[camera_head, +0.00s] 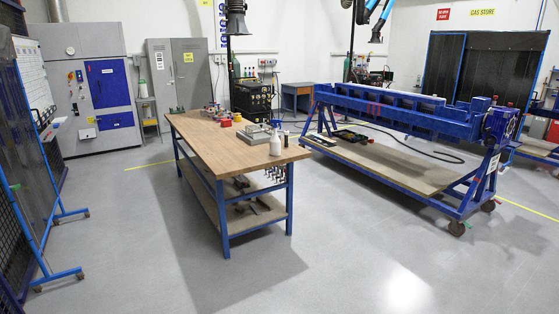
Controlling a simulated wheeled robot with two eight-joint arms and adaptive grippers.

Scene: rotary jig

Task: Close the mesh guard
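Dark mesh-like panels in blue frames (32,150) stand along the left edge on blue wheeled feet, partly cut off by the picture. Another dark panel in a blue frame (490,68) stands at the back right, behind the long blue jig (400,108). I cannot tell which of these is the mesh guard, or whether it is open or shut. The jig's beam lies level on a wheeled blue stand with a wooden lower shelf. Neither of my grippers is in view.
Grey cabinets (178,80) and a large grey machine (85,85) line the back wall. The grey floor in front is clear.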

